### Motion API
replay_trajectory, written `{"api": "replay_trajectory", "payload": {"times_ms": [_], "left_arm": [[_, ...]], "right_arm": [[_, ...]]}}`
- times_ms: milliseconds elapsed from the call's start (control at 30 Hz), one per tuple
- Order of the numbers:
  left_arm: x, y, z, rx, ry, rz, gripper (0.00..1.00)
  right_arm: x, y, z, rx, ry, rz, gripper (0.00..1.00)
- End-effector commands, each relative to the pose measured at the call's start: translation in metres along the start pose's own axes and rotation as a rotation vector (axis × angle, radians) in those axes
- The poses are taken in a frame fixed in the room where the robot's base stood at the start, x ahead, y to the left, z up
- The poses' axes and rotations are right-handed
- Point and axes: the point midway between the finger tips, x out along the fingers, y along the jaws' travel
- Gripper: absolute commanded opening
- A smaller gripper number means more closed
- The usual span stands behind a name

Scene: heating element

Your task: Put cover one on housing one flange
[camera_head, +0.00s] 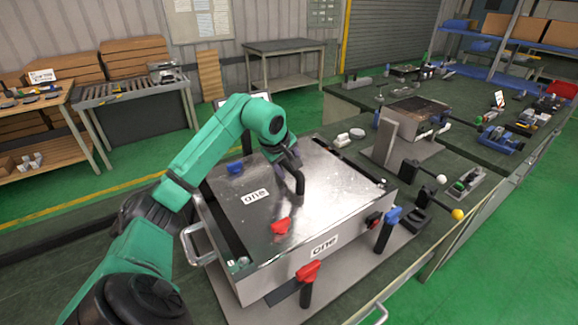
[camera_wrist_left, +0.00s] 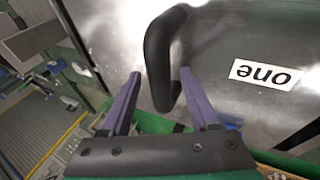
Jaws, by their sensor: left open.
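Cover one (camera_head: 230,205) is a shiny flat metal plate labelled "one", with a black bent handle (camera_head: 300,184). It lies over the top of housing one (camera_head: 285,265), a metal box whose front also reads "one". Dark strips show along the left and right edges of the plate; I cannot tell how exactly it sits on the flange. My left gripper (camera_head: 289,158) is at the handle. In the left wrist view its two purple fingers (camera_wrist_left: 161,74) are apart, with the black handle (camera_wrist_left: 158,50) between them. My right gripper is not in view.
Red clamps (camera_head: 307,284) and blue clamps (camera_head: 388,229) stand around the housing. A side handle (camera_head: 196,245) sticks out at left. Right of it are ball-ended levers (camera_head: 440,179) and a second device (camera_head: 415,112) on the bench. Green floor is clear at right.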

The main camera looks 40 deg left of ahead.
Motion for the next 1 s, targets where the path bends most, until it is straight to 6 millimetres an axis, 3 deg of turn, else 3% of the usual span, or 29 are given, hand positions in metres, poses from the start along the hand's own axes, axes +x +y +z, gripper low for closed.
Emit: {"api": "replay_trajectory", "payload": {"times_ms": [167,400,500,633,1000], "left_arm": [[-0.027,0.0,-0.001,0.002,0.007,0.005,0.62],[-0.093,0.0,-0.001,0.0,0.007,0.005,0.62],[-0.111,0.001,-0.001,0.0,0.003,0.002,0.62],[-0.119,0.0,0.0,0.0,0.001,0.001,0.62],[-0.119,0.0,0.0,0.0,0.001,0.0,0.62]], "right_arm": [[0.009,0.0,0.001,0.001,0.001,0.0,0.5],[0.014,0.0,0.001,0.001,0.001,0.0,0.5],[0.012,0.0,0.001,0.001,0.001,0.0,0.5],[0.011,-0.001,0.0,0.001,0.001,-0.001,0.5],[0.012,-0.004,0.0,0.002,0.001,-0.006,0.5]]}}
